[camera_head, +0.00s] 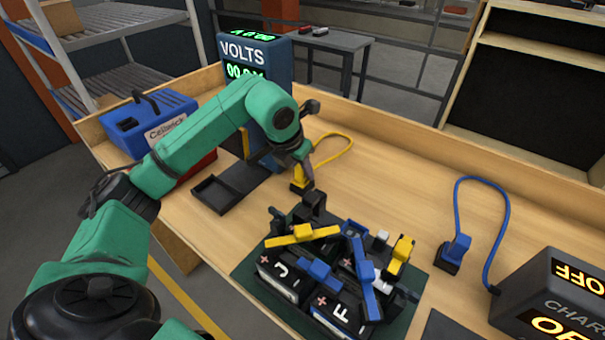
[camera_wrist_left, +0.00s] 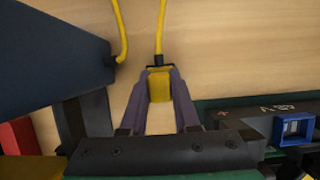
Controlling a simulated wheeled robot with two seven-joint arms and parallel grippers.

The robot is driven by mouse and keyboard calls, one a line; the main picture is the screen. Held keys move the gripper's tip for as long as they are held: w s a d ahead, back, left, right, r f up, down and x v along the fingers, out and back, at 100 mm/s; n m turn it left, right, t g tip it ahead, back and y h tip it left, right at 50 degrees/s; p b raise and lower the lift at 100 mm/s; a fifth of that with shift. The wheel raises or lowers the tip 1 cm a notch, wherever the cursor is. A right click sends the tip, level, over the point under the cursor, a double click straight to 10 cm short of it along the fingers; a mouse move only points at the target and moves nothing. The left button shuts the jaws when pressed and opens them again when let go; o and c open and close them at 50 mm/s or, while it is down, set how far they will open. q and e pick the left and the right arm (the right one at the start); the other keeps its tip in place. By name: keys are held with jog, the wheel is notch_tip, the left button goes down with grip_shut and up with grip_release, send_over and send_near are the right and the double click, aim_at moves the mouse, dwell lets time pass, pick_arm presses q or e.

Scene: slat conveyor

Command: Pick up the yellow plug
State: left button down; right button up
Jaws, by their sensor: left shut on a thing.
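The yellow plug (camera_head: 298,174) is at the back of the workbench, beside the blue VOLTS meter, with a yellow cable looping off to the right. My left gripper (camera_head: 304,180) reaches down over it from the left. In the left wrist view the yellow plug (camera_wrist_left: 159,86) sits between the two fingers of my left gripper (camera_wrist_left: 160,92), which are shut on it. Its yellow cable (camera_wrist_left: 161,30) runs up away from the fingers. The plug's lower end is partly hidden, so I cannot tell whether it is clear of the bench. My right gripper is not in view.
Batteries with yellow and blue bars stand on a dark green mat (camera_head: 258,279) in front of the gripper. The VOLTS meter (camera_head: 254,52) and a blue box (camera_head: 145,122) are close to the left arm. A blue plug (camera_head: 455,249) and charger (camera_head: 553,300) are at right. Bare bench lies between.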

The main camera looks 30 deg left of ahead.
pick_arm(q)
jog(key=shift+r, duration=0.15)
jog(key=shift+w+r, duration=0.1)
jog(key=shift+r, duration=0.3)
notch_tip(320, 180, up, 20)
jog(key=n+y+p, duration=0.3)
jog(key=n+p, duration=0.5)
jog(key=s+d+f+n+g+y+p, duration=0.1)
jog(key=s+d+n+p, duration=0.3)
jog(key=d, duration=0.4)
jog(key=s+d+f+n+g+y+p, duration=0.1)
jog(key=s+d+n+g+p, duration=0.1)
jog(key=s+d+n+p, duration=0.2)
jog(key=s+d+n, duration=0.2)
jog(key=d, duration=0.2)
jog(key=shift+f+g+p, duration=0.3)
jog(key=shift+f+g, duration=0.1)
